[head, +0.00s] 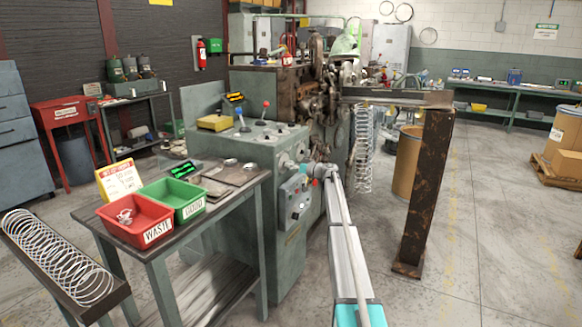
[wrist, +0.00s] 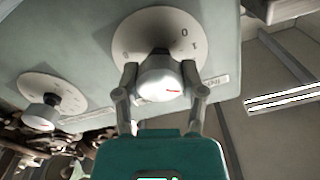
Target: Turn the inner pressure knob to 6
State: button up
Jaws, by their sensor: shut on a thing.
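In the wrist view, a pale round knob (wrist: 160,82) with a red mark on its face sits on a white numbered dial (wrist: 133,37). A "0" and a "1" show at the dial's upper right; other digits are blurred or hidden. A small label beside the dial (wrist: 215,81) is upside down and only partly readable, seemingly "INNER". My gripper (wrist: 160,74) has one finger on each side of the knob and is shut on it. In the head view, my arm reaches the front of the green machine (head: 262,155), and the gripped knob is hard to make out.
A second knob (wrist: 40,116) on its own dial is left of the gripped one in the wrist view. In the head view, a table with a red bin (head: 150,236) and a green bin (head: 172,187) stands left of my arm. A rusty post (head: 425,190) stands to the right.

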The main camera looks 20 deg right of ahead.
jog(key=shift+w+m, duration=0.1)
jog(key=shift+m, duration=0.2)
jog(key=m, duration=0.5)
jog(key=shift+m, duration=0.3)
jog(key=m, duration=1.1)
jog(key=shift+m, duration=0.3)
jog(key=m, duration=0.5)
jog(key=shift+w+m, duration=0.1)
jog(key=shift+m, duration=0.3)
jog(key=o, duration=1.1)
jog(key=shift+o, duration=0.2)
